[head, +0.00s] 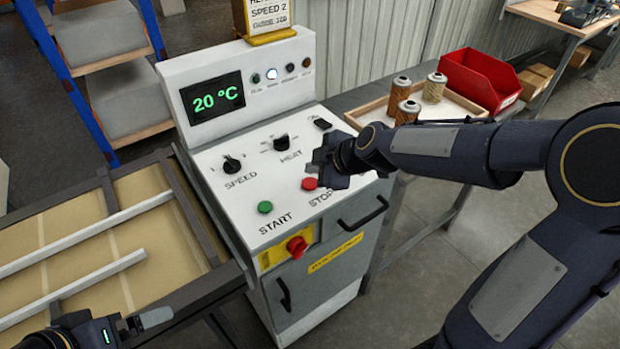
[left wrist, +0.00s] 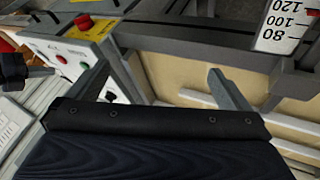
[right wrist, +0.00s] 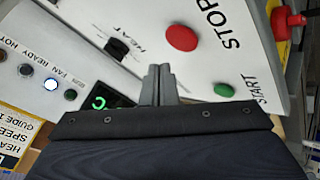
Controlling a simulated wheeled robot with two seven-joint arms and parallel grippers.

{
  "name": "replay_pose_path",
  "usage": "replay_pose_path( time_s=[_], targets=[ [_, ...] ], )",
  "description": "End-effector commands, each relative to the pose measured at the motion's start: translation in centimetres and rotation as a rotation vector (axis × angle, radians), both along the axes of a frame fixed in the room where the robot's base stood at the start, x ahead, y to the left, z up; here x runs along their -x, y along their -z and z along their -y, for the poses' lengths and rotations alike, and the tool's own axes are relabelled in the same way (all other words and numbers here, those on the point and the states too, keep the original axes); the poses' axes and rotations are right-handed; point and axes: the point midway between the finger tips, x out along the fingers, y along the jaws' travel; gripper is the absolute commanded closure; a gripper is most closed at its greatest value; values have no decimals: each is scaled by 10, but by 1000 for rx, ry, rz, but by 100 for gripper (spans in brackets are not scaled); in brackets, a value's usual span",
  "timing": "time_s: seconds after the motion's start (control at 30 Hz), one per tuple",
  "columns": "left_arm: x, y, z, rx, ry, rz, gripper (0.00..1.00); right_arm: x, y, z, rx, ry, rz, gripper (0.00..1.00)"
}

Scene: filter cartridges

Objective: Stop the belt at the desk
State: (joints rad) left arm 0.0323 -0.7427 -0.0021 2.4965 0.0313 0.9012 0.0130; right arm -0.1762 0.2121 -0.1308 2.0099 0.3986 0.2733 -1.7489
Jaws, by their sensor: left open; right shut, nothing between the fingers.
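The white control desk (head: 240,180) stands in the middle of the head view. Its red STOP button (head: 309,184) lies right of the green START button (head: 265,207). The STOP button (right wrist: 181,38) and START button (right wrist: 224,90) also show in the right wrist view. My right gripper (head: 325,165) is shut and empty, above the desk top close to the STOP button; I cannot tell whether it touches the panel. My left gripper (head: 140,322) is open and empty over the belt (head: 90,240) at lower left; its fingers (left wrist: 160,85) are spread in the left wrist view.
A red emergency knob (head: 297,246) sticks out of the desk front. SPEED (head: 232,164) and HEAT (head: 282,142) knobs stand on the panel. The display (head: 212,99) reads 20 °C. A tray with several cartridges (head: 400,95) and a red bin (head: 481,78) are at right.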

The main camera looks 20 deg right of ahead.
Motion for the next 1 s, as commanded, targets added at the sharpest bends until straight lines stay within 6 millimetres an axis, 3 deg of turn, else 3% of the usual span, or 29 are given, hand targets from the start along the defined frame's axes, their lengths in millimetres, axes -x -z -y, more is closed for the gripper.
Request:
replay_pose_path(
  time_s=[0.03,0.3,1.0],
  targets=[
    [0,-9,0,0,0,0,0,0,-11,0,0,-1,2,100],
    [0,-27,0,0,0,0,0,0,-34,0,1,-1,0,100],
    [0,-26,0,0,0,0,0,0,-34,0,0,-1,-1,100]
  ],
)
